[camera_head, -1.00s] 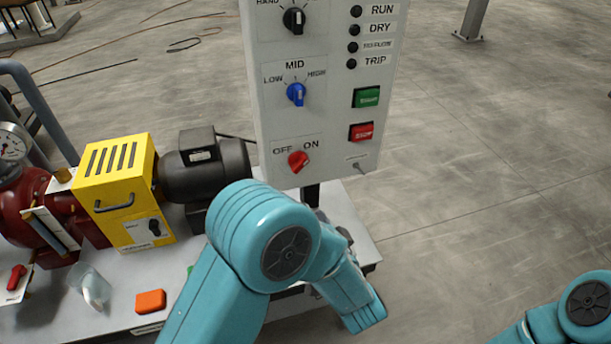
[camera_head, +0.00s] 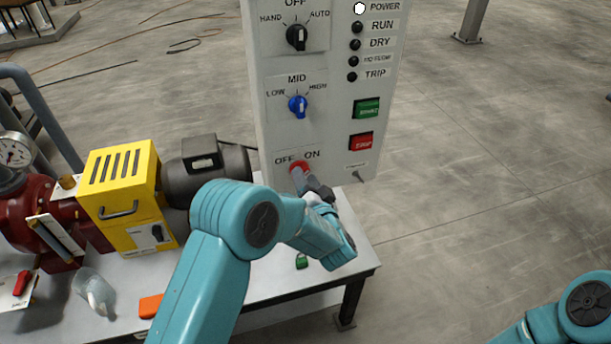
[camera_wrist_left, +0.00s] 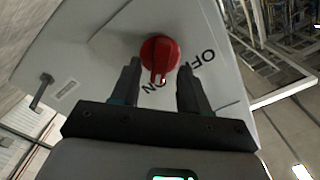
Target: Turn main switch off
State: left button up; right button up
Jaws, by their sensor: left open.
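The red main switch knob (camera_head: 299,166) is low on the white control panel (camera_head: 345,130), between the OFF and ON labels. My left gripper (camera_head: 304,178) is right at the knob and partly covers it in the head view. In the left wrist view the red knob (camera_wrist_left: 160,54) shows between the tips of my open left gripper (camera_wrist_left: 160,68), with a gap to each finger. The knob's grip points towards the ON label. I cannot tell how deep the fingers reach around it. My right gripper is out of view.
A blue selector (camera_head: 298,106) and a black selector (camera_head: 297,37) sit above the switch. Green (camera_head: 367,108) and red (camera_head: 361,142) buttons are to its right. The power lamp (camera_head: 359,8) is white. A yellow housing (camera_head: 120,205) stands at left; open floor lies right.

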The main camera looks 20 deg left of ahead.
pick_arm(q)
jog(key=shift+w+a, duration=0.15)
jog(key=shift+w, duration=0.15)
grip_shut()
